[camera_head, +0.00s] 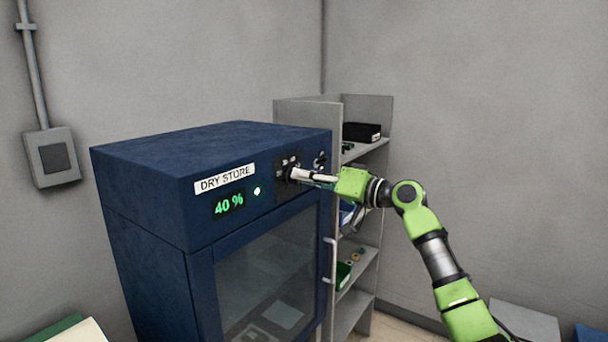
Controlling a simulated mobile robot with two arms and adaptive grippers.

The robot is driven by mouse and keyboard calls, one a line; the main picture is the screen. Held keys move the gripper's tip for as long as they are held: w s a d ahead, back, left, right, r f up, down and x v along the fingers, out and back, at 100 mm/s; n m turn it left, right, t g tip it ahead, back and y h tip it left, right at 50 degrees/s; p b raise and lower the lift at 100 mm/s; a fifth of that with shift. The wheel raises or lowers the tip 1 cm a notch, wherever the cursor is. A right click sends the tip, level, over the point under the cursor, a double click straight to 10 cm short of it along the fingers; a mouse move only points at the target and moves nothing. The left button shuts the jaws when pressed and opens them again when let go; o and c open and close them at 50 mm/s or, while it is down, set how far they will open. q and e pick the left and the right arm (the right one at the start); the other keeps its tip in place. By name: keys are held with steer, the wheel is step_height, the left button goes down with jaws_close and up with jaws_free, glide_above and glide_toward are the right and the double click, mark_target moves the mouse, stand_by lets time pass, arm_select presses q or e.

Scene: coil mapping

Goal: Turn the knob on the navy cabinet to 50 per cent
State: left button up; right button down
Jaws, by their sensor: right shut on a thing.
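The navy cabinet (150,205) stands left of centre, labelled "DRY STORE" (225,178). Its green display (229,205) reads 40 %, with a lit green lamp (257,191) beside it. My right gripper (297,174) reaches in from the right and is shut on the knob at the dark control panel (281,162) on the cabinet's upper front. The fingers hide most of the knob, so its pointer cannot be read. A second small dark control (320,160) sits right of the panel. My left gripper is not in view.
A grey shelf unit (375,108) stands close behind the cabinet's right side, holding a black box (361,132) and small bins. The cabinet's glass door (270,262) is closed, with a pale handle (330,262) below my right gripper. A grey box (52,157) hangs on the left wall.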

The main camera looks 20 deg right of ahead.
steer(key=m+p, duration=0.2)
steer(key=m, duration=0.4)
steer(key=shift+d+f+p, duration=0.1)
steer(key=shift+p, duration=0.25)
steer(key=shift+m, duration=0.3)
steer(key=c, duration=2.1)
jaws_free()
steer(key=shift+w, duration=0.1)
steer(key=shift+c, duration=0.2)
steer(key=shift+d, duration=0.1)
steer(key=v, duration=1.2)
